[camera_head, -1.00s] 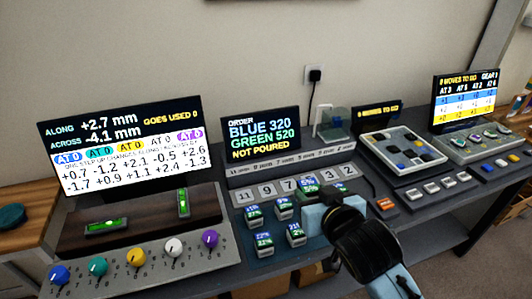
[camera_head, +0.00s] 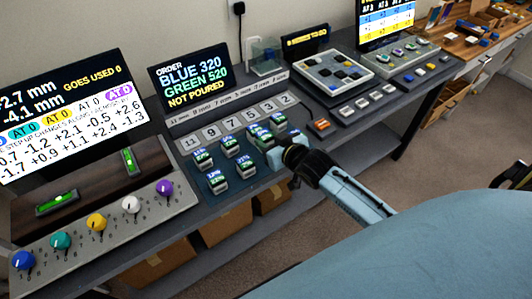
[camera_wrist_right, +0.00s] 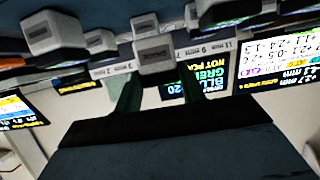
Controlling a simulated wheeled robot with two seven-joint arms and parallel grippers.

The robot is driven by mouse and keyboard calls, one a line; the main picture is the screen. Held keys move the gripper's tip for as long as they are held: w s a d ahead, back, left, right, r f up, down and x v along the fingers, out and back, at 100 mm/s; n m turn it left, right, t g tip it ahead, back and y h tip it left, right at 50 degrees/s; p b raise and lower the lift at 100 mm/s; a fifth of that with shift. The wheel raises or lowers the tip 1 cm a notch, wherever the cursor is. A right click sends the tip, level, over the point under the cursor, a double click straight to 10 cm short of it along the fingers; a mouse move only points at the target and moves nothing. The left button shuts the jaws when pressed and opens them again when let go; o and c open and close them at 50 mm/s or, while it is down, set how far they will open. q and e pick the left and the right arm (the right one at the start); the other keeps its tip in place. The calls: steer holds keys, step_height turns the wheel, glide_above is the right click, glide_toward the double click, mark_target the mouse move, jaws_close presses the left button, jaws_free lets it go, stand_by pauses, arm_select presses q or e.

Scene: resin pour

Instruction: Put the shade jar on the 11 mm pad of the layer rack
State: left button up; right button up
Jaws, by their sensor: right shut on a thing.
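Several small grey jars with lit blue-green labels stand on the bench in front of the layer rack (camera_head: 210,134). I cannot tell from the labels which is the shade jar. My right gripper (camera_head: 276,148) is shut on a jar (camera_head: 261,133) at the right end of the group, near the middle pads. In the right wrist view, which is upside down, the held jar (camera_wrist_right: 154,54) shows between the two dark fingers (camera_wrist_right: 170,95). The 11 mm pad (camera_head: 190,143) is at the rack's left end and looks bare. My left gripper is out of view.
Other jars (camera_head: 218,182) stand close together left of my right gripper. The order screen (camera_head: 203,88) is behind the rack. A knob panel (camera_head: 100,225) lies to the left, and a tile board (camera_head: 333,75) and button panels to the right. The bench's front edge is close.

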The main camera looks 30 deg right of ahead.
steer(key=shift+f+b, duration=0.45)
steer(key=shift+f, duration=1.85)
steer(key=shift+f, duration=0.15)
steer(key=o, duration=1)
steer(key=shift+s+r, duration=0.15)
steer(key=shift+r, duration=0.05)
steer(key=p+v, duration=0.2)
steer(key=v, duration=0.9)
steer(key=shift+s+r, duration=0.1)
steer(key=shift+s, duration=0.25)
